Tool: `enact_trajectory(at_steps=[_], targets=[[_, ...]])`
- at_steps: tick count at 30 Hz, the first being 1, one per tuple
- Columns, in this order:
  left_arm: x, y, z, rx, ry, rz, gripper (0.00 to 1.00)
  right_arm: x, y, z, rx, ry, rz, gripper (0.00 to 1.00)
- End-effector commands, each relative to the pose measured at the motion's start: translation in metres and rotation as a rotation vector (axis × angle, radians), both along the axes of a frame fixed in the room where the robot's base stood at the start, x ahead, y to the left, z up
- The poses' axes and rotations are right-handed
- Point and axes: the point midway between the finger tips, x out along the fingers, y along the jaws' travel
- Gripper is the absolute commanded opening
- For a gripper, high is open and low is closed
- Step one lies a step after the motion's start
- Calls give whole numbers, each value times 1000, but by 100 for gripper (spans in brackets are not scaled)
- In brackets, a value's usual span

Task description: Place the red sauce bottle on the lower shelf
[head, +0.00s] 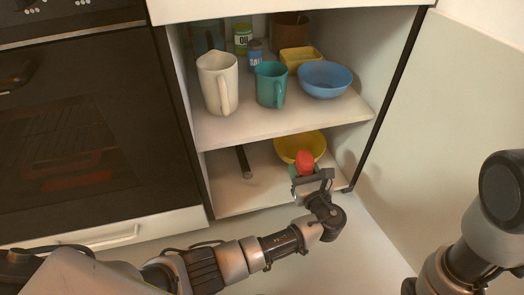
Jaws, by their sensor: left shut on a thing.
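The red sauce bottle (304,160) shows only as a rounded red part above my left gripper (309,179). The gripper is shut on it, and the fingers hide most of its lower body. The gripper holds it at the front right of the lower shelf (228,194), in front of a yellow bowl (285,146) that it partly covers. I cannot tell whether the bottle's base touches the shelf. My right arm shows at the right edge, but its gripper is out of view.
A dark bar-like object (243,161) is on the lower shelf, left of the bowl. The upper shelf (222,130) holds a white pitcher (217,82), teal mug (270,84), blue bowl (325,79) and several containers. The lower shelf's left front is clear. An oven stands left.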

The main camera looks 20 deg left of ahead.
Motion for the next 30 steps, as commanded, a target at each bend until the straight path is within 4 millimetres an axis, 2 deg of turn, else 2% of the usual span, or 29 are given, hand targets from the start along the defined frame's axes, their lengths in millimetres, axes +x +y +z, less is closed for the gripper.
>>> enact_trajectory(at_steps=[3, 9, 15, 18, 23, 30], targets=[[5, 21, -19, 3, -1, 5, 40, -10, 0, -10, 0, -31, 0, 43], [16, 67, -49, 4, -3, 3, 40, -8, 0, -45, -1, -24, -1, 43], [24, 100, -67, 3, -2, 2, 40, -8, 0, -68, -1, -24, -1, 43], [26, 108, -68, 1, -2, 1, 40, -8, 0, -72, -1, -24, -1, 43], [27, 110, -74, -1, -1, 0, 40, -8, 0, -78, -1, -24, -1, 43], [27, 110, -105, 1, -1, 1, 40, -8, 0, -110, -2, -26, -1, 43]])
